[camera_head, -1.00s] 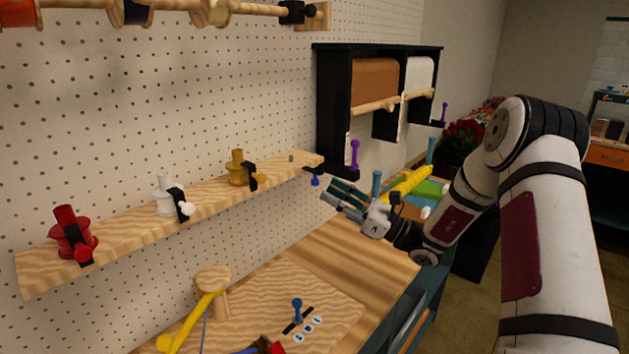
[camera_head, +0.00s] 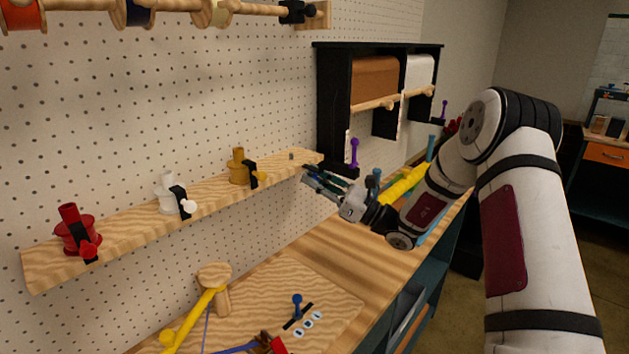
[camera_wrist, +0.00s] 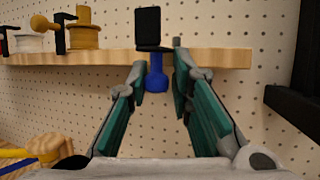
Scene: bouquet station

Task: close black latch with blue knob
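The black latch (camera_wrist: 148,27) stands upright at the shelf edge in the wrist view, with its blue knob (camera_wrist: 157,74) hanging below the edge. My gripper (camera_wrist: 160,72) is open, its two green-and-grey fingers on either side of the knob with small gaps showing. I cannot tell whether the knob is fully between the fingertips or slightly beyond them. In the head view my gripper (camera_head: 308,177) is at the right end of the wooden shelf (camera_head: 130,227), and its fingers hide the latch and knob.
Red (camera_head: 76,228), white (camera_head: 166,192) and yellow (camera_head: 238,166) spools sit on the shelf, each with a black latch.

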